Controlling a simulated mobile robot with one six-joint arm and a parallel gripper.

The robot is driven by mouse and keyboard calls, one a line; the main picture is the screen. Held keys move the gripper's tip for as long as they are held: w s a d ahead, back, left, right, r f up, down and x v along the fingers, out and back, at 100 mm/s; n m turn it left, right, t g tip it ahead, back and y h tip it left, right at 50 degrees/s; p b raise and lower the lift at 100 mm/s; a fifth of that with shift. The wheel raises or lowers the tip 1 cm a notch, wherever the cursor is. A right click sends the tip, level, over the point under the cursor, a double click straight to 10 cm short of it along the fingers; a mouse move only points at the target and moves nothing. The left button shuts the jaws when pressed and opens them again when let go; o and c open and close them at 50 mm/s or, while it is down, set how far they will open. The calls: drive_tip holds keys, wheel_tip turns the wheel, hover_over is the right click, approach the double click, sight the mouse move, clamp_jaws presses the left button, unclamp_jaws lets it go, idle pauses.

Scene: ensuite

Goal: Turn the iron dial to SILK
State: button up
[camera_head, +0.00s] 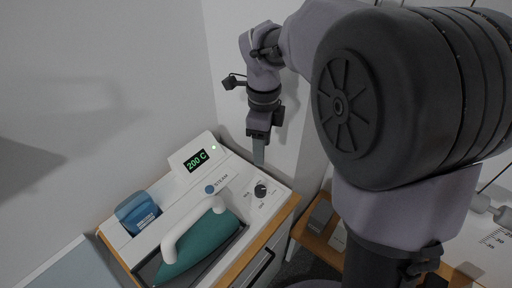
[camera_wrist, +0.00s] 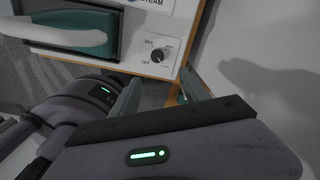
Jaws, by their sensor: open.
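The iron dial (camera_head: 261,190) is a small black round knob on the white top panel of the ironing station. In the wrist view the dial (camera_wrist: 158,55) has small labels around it; SILK seems to be at upper left and OFF at lower left. Its pointer is too small to read surely. My gripper (camera_head: 259,152) points down, open and empty, above and behind the dial near the wall. In the wrist view its fingers (camera_wrist: 160,92) are spread beside the panel edge, apart from the dial.
A teal iron (camera_head: 200,246) with a white handle rests in a tray left of the dial. A blue water tank (camera_head: 138,212) stands at the far left of the station. The wall is close behind my gripper. A wooden shelf (camera_head: 318,232) stands to the right.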

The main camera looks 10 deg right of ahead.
sight(260, 189)
drive_tip(key=f+b, duration=0.2)
drive_tip(key=f, duration=0.3)
drive_tip(key=f+b, duration=0.2)
drive_tip(key=f, duration=0.4)
drive_tip(key=f+b, duration=0.2)
drive_tip(key=f, duration=0.3)
drive_tip(key=shift+s+a+f, duration=0.25)
drive_tip(key=shift+s+f, duration=0.05)
drive_tip(key=shift+s, duration=0.05)
clamp_jaws()
